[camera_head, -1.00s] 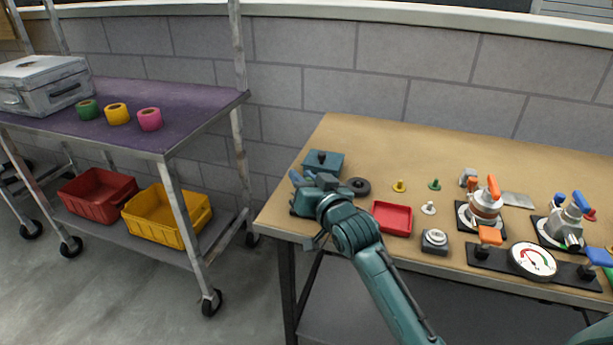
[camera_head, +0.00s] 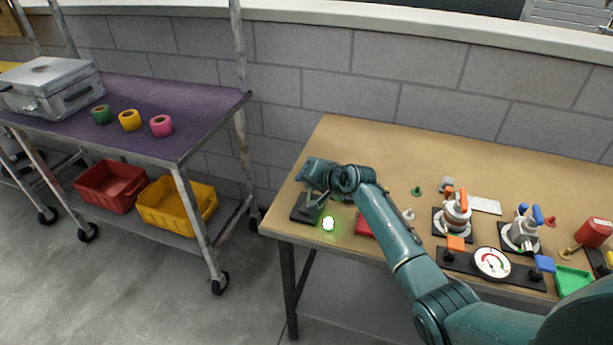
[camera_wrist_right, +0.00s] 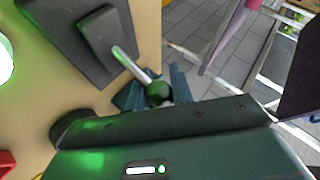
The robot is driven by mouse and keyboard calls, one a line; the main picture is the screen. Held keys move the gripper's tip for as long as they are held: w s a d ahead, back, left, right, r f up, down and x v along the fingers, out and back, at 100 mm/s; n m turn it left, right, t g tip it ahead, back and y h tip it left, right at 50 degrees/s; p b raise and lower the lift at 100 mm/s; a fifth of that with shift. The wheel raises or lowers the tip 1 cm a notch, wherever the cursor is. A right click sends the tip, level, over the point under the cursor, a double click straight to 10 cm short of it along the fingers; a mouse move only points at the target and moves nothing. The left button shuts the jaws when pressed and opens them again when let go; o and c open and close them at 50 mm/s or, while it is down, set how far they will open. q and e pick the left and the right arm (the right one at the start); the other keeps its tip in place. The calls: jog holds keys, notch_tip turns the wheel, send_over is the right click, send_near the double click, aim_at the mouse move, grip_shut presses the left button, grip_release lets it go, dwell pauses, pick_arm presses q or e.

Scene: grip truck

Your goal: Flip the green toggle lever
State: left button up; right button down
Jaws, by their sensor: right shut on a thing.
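The toggle lever (camera_wrist_right: 126,63) shows in the right wrist view as a metal stem with a dark green ball tip (camera_wrist_right: 158,92). It stands on a dark base plate (camera_wrist_right: 90,40), which also shows in the head view (camera_head: 302,208) at the table's front left corner. My right gripper (camera_head: 312,178) is at the lever, and its blue fingers (camera_wrist_right: 155,95) are shut on the ball tip. The fingers partly hide the tip. A bright green light (camera_head: 328,223) glows just right of the base. My left gripper is not in view.
A red tray (camera_head: 365,226) lies right of the lever, partly behind my arm. Valves (camera_head: 455,212) and a gauge (camera_head: 492,262) stand farther right. A cart (camera_head: 190,120) with tape rolls stands to the left, beyond a gap.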

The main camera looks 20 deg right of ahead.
jog(key=shift+w+d+f+m+g, duration=0.2)
jog(key=shift+m+g, duration=0.1)
jog(key=shift+g, duration=0.1)
dwell(0.3)
jog(key=c, duration=1.2)
grip_release()
jog(key=shift+a, duration=0.1)
jog(key=p+v, duration=0.1)
jog(key=v, duration=1.2)
jog(key=shift+d+p, duration=0.25)
jog(key=shift+p, duration=0.05)
jog(key=shift+f, duration=0.1)
